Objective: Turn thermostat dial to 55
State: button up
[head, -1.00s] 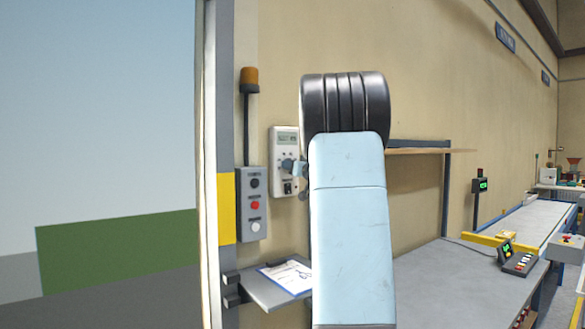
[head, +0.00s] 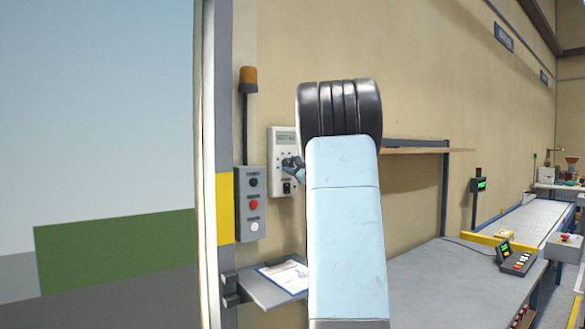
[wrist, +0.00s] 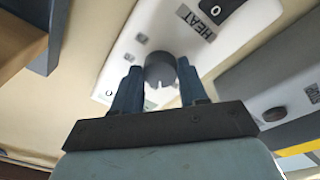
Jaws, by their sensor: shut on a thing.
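The thermostat (head: 284,135) is a white wall box with a small display at its top, too small to read in the head view. It also shows in the wrist view (wrist: 130,55), upside down, with the word HEAT and a dark switch. Its dark grey round dial (wrist: 160,68) sits between the blue fingers of my gripper (wrist: 160,84), which is shut on it. In the head view my gripper (head: 293,166) covers most of the dial, and my arm hides the thermostat's right side. The dial's setting cannot be read.
A grey button box (head: 250,204) with an orange beacon (head: 248,76) stands close left of the thermostat. A small shelf (head: 255,290) with a clipboard (head: 285,276) is below. A wall shelf (head: 420,150) and a workbench (head: 440,285) lie to the right.

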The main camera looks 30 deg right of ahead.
jog(key=n, duration=0.3)
jog(key=n+y, duration=0.1)
jog(key=n, duration=0.2)
jog(key=shift+f+n+g, duration=0.2)
jog(key=shift+n+g, duration=0.1)
dwell(0.4)
jog(key=o, duration=0.7)
jog(key=shift+c, duration=0.2)
jog(key=o, duration=0.4)
jog(key=shift+r, duration=0.2)
jog(key=shift+s, duration=0.1)
jog(key=s+d+f, duration=0.1)
jog(key=s, duration=1.2)
jog(key=shift+s+d+f, duration=0.15)
jog(key=shift+s+d, duration=0.05)
jog(key=shift+d, duration=0.2)
